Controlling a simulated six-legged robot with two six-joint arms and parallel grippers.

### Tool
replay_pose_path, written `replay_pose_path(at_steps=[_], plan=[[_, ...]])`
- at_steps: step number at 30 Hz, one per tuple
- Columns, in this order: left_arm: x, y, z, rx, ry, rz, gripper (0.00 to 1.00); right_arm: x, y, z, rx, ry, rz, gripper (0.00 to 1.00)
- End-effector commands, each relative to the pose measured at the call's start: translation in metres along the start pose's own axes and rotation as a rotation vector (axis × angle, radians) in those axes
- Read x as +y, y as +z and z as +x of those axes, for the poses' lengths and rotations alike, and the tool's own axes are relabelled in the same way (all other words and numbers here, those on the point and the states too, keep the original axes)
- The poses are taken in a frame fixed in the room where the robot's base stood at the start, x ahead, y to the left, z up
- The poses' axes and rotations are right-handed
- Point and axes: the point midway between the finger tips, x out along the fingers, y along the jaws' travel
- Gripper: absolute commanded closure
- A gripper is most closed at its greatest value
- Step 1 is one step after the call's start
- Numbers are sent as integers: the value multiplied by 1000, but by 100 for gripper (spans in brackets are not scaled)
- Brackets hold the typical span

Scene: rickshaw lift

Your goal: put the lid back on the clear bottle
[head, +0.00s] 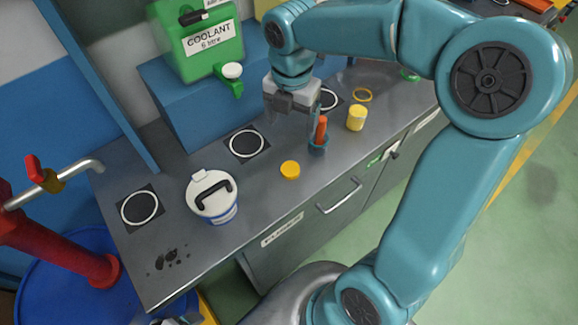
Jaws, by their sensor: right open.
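A flat yellow lid (290,170) lies on the grey worktop (262,205), near its front edge. I cannot make out a clear bottle in the head view; my right arm and gripper hide part of the worktop. My left gripper is not in view.
A white tub with a black handle (213,194) stands on the left. A green coolant jug (200,45) sits on a blue block (190,100). A red pipe stands far left.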

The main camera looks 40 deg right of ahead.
Motion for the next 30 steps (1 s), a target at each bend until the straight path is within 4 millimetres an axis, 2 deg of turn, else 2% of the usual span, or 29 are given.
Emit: replay_pose_path(at_steps=[5, 12, 18, 22, 30], plan=[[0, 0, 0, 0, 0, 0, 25, -1, -1, 20, 3, -5, 2, 18], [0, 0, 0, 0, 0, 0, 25, 0, -1, 74, 4, -6, 1, 18], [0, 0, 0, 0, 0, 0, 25, 2, 0, 105, 2, -4, 0, 18], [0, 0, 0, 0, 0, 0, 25, 3, 0, 111, 1, -1, 1, 18], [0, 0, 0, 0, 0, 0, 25, 3, 0, 112, 1, 0, 1, 18]])
